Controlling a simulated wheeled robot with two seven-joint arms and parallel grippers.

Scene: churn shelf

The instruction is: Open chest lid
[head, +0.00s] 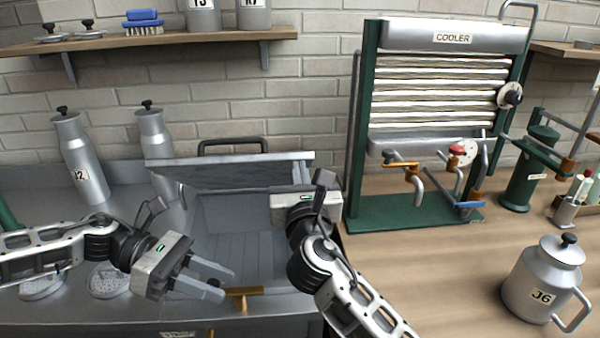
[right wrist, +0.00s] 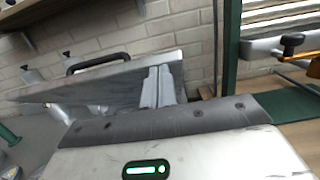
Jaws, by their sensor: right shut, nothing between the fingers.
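The grey chest lid (head: 230,175) is raised and tilted up over the chest, with a dark handle (head: 233,145) along its upper edge. The chest's inside (head: 235,225) shows below it. In the right wrist view the lid (right wrist: 110,82) is seen nearly edge-on, with its handle (right wrist: 97,62). My right gripper (right wrist: 161,86) is shut and empty at the lid's right end; I cannot tell whether it touches. My left gripper (head: 225,283) is open and empty at the chest's front edge, beside a brass latch (head: 243,293).
Silver churns (head: 83,160) stand at the back left. A green-framed cooler (head: 440,110) with taps stands right of the chest. A silver can (head: 543,280) sits on the wooden counter, front right. A wall shelf (head: 150,40) hangs above. Counter space between can and chest is bare.

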